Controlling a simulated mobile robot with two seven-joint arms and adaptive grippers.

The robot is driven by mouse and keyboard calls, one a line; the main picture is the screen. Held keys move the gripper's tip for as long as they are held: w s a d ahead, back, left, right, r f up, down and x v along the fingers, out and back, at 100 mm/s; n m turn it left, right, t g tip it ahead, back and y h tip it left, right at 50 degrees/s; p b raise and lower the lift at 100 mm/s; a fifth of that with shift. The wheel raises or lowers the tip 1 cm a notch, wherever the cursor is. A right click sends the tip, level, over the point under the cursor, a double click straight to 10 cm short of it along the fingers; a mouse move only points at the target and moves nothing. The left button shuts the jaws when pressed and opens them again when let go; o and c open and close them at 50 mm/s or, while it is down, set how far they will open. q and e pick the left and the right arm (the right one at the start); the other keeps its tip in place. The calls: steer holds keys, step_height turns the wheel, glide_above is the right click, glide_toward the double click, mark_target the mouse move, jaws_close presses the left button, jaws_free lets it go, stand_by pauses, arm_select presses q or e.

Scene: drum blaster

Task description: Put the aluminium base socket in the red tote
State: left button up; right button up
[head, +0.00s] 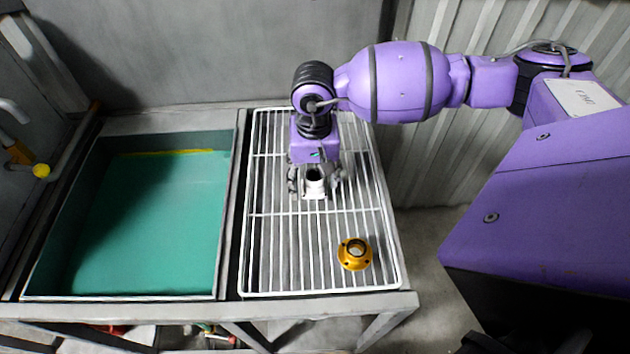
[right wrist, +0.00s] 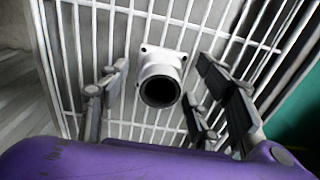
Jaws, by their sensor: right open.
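The aluminium base socket (head: 315,190), a pale metal tube on a square flange, stands upright on the white wire rack (head: 268,213). My right gripper (head: 317,181) is open above the rack, with its fingers on either side of the socket. In the right wrist view the socket (right wrist: 157,66) shows its dark round opening between the spread fingers of the gripper (right wrist: 158,82), with gaps on both sides. My left gripper is not in view. No red tote can be made out; a small red patch (head: 112,330) shows below the bench, too little to identify.
A gold round flange (head: 343,260) lies on the rack near its front right. A basin with a green inside (head: 165,225) is left of the rack. A corrugated wall (head: 440,150) stands at the right. The front left of the rack is clear.

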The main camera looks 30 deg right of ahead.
steer(key=c, duration=1.4)
steer(key=shift+r, duration=0.15)
